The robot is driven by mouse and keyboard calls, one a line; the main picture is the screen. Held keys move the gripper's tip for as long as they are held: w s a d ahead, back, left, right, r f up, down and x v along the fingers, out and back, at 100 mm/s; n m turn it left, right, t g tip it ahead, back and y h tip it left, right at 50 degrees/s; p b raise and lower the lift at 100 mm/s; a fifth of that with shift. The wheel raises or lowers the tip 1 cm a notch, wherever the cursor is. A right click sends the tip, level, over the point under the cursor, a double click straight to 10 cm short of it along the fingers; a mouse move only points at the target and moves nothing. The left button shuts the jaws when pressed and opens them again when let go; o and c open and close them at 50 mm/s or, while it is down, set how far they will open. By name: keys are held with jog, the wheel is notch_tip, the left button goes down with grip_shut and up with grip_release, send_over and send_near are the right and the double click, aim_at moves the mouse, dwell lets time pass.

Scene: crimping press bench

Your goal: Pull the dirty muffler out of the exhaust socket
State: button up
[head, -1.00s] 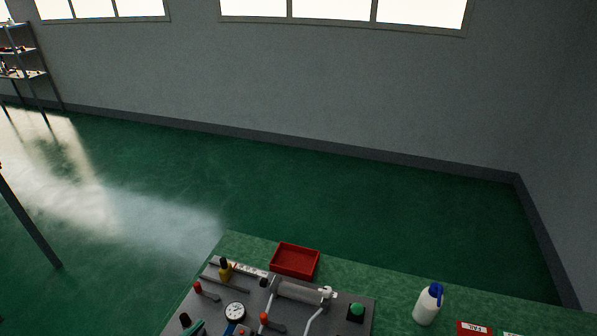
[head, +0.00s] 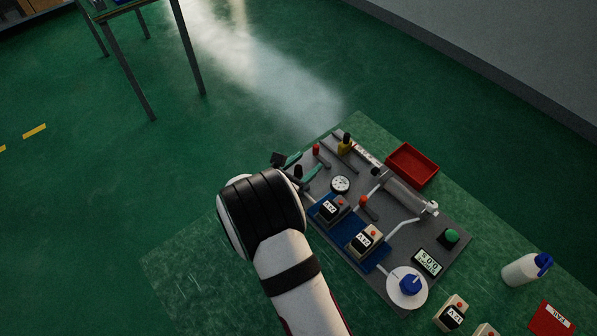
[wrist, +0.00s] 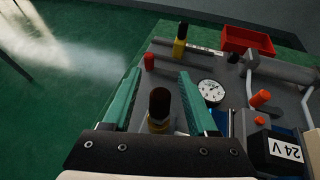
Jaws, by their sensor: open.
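The dirty muffler (wrist: 159,103), a dark brown-black rounded cylinder, stands between my gripper's fingers in the wrist view. Below it is a brass-coloured base (wrist: 157,127), partly hidden by the gripper body; the exhaust socket under it cannot be made out. My gripper (wrist: 160,73) is open, with one green finger on each side of the muffler and visible gaps to both. In the head view my gripper (head: 310,162) is over the left edge of the grey panel, and the dark top of the muffler (head: 298,171) shows between the fingers.
A yellow piece with a black top (head: 345,144) stands farther back. A red-capped post (head: 316,150), pressure gauge (head: 340,184), orange-capped post (head: 364,201) and metal cylinder (head: 405,193) are on the panel. A red tray (head: 412,182) lies behind. Labelled blocks (head: 329,209) stand nearer.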

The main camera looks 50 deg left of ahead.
grip_shut()
dwell(0.4)
jog(key=shift+r, duration=0.4)
jog(key=w+d+r, duration=0.5)
jog(key=d+r, duration=0.5)
jog(key=r, duration=0.3)
jog(key=shift+w+d, duration=0.15)
jog(key=shift+d, duration=0.05)
jog(key=shift+r, duration=0.1)
